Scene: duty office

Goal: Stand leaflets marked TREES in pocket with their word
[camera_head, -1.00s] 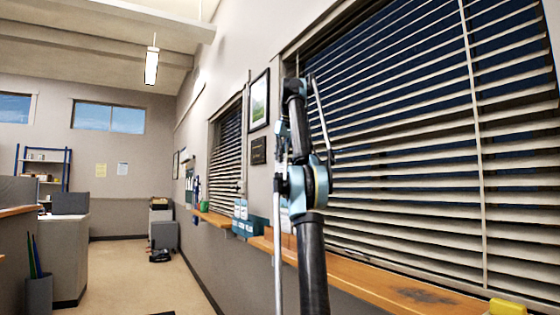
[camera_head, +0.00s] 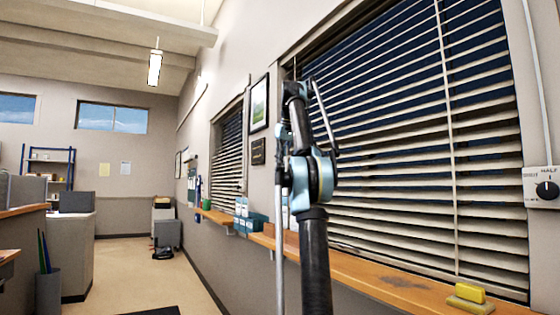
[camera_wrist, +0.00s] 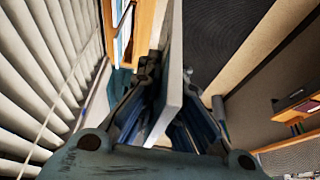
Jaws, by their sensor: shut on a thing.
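My gripper (camera_wrist: 170,72) is shut on a thin pale flat piece (camera_wrist: 173,85), seen nearly edge-on in the wrist view, so no word on it can be read. It looks like a leaflet. In the head view my arm stands in front of the window, and the gripper itself cannot be made out. A teal rack (camera_head: 255,221) with pale leaflets (camera_head: 241,206) stands on the wooden sill beyond my arm. Its pocket words are too small to read. More pale leaflets stand partly hidden behind my arm.
The wooden sill (camera_head: 375,278) runs under the blinds. A yellow block (camera_head: 469,292) lies on its near end. A dial box (camera_head: 543,187) is on the wall at the right. A green cup (camera_head: 206,204) stands farther along. The floor (camera_head: 150,270) at left is open, beside grey counters.

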